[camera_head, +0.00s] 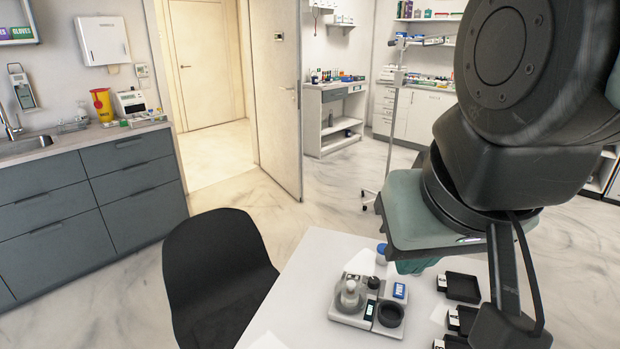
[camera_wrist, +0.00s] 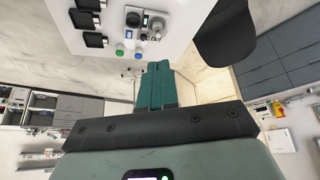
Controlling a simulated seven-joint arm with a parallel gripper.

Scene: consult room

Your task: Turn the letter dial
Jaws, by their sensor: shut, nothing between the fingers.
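A small grey and white device (camera_head: 368,304) lies on the white table in the head view. It carries a dark round knob or ring (camera_head: 389,314), a smaller black knob (camera_head: 373,283), a pale rounded knob-like part (camera_head: 350,298) and a small screen. I cannot tell which part is the letter dial. The device also shows at the top of the wrist view (camera_wrist: 149,24). My gripper (camera_wrist: 157,64) shows teal fingers, shut and empty, apart from the device. In the head view my arm hides most of the gripper.
A blue block marked PRINT (camera_head: 399,291) stands beside the device. A blue-capped container (camera_head: 382,254) is behind it. Several black trays (camera_head: 462,287) with label cards line the table's right side. A black chair (camera_head: 222,277) stands at the left. The table's front left is mostly clear.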

